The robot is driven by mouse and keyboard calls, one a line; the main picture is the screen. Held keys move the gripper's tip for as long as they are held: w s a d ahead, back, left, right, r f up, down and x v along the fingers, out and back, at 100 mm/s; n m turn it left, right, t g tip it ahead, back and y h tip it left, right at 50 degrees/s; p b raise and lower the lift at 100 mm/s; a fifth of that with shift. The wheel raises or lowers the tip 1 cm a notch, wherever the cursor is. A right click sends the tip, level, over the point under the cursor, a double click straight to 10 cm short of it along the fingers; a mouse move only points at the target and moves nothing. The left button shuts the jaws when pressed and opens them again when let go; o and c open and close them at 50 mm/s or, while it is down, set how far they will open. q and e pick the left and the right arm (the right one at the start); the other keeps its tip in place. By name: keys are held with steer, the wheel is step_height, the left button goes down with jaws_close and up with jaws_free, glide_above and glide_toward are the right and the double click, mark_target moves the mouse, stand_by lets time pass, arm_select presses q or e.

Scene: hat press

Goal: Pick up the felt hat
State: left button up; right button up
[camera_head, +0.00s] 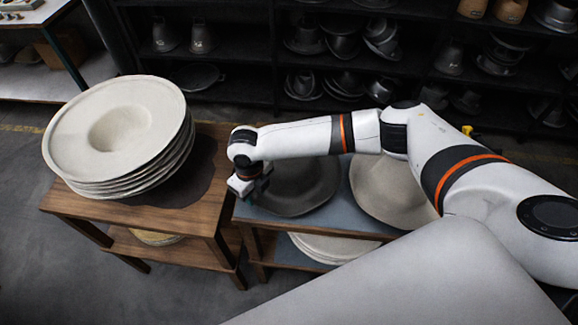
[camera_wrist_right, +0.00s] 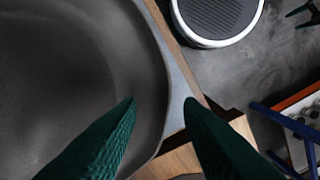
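A dark grey felt hat (camera_head: 303,188) with a wide brim lies on the blue-grey top of the right-hand table. My right arm reaches in from the right, and its gripper (camera_head: 249,184) is at the hat's left brim. In the right wrist view, the hat (camera_wrist_right: 65,70) fills the left side. The gripper's two green fingers (camera_wrist_right: 160,108) are apart there, one over the brim and one past its outer edge. Whether either touches the brim cannot be told. A light beige hat (camera_head: 372,195) lies to the right, partly hidden by my arm. My left gripper is not in view.
A tilted stack of cream hats (camera_head: 70,150) stands on a wooden table (camera_head: 165,216) at the left. More pale hats (camera_head: 325,248) lie on the right table's lower shelf. Dark shelves (camera_head: 255,82) with metal forms line the back. Floor (camera_head: 60,265) is clear at front left.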

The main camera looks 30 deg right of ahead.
mark_target(257, 205)
steer(key=shift+s+f+p, duration=0.25)
steer(key=shift+f+p, duration=0.4)
steer(key=shift+f, duration=0.3)
step_height(257, 205, down, 2)
steer(key=shift+a+f, duration=0.1)
steer(key=shift+f, duration=0.5)
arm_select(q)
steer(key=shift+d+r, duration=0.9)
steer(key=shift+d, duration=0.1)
arm_select(e)
jaws_close()
